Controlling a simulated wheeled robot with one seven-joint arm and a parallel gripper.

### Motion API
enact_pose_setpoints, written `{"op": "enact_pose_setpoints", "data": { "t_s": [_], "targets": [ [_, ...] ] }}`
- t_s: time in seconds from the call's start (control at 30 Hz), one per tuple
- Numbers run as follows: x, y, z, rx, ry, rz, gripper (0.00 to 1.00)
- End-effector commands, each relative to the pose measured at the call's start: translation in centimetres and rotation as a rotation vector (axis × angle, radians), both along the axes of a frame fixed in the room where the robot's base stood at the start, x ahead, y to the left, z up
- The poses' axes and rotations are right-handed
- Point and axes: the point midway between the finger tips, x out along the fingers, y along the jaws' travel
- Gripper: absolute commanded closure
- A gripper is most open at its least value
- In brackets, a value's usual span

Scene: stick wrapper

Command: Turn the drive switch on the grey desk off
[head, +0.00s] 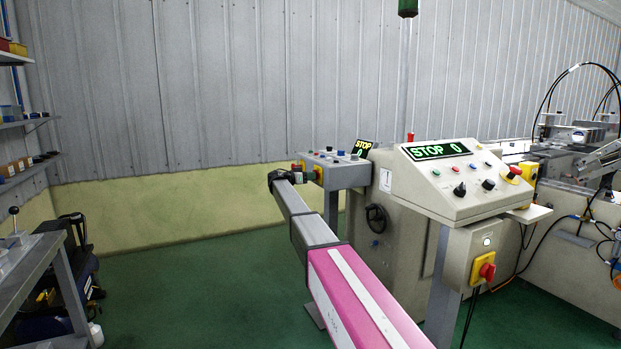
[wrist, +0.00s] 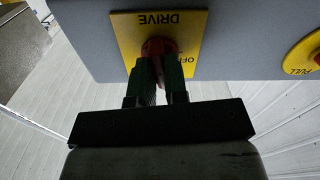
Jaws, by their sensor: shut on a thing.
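The drive switch shows in the wrist view as a red knob (wrist: 158,47) on a yellow plate (wrist: 128,38) reading "DRIVE" upside down, with "OFF" partly visible beside the knob. My gripper (wrist: 160,70) is shut on the knob, its two dark fingers on either side of it. The fingers hide much of the knob, so I cannot tell its setting. The plate sits on the grey desk's (wrist: 222,50) face. In the head view my gripper (head: 285,177) is at the left end of the grey desk (head: 345,172), where the knob is hard to make out.
A yellow "PULL" plate (wrist: 305,55) with a red button is to the right in the wrist view. A beige console (head: 455,185) with a "STOP 0" display stands to the right of the desk. A handwheel (head: 376,218) is below.

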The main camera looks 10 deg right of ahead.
Motion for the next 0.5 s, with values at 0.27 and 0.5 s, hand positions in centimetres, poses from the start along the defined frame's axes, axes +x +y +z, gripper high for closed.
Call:
{"op": "enact_pose_setpoints", "data": {
  "t_s": [0.27,0.5],
  "targets": [
    [-0.01,0.06,-0.01,-0.074,0.226,0.0,1.0],
    [0.0,0.07,-0.01,-0.144,0.443,0.0,1.0]
  ]
}}
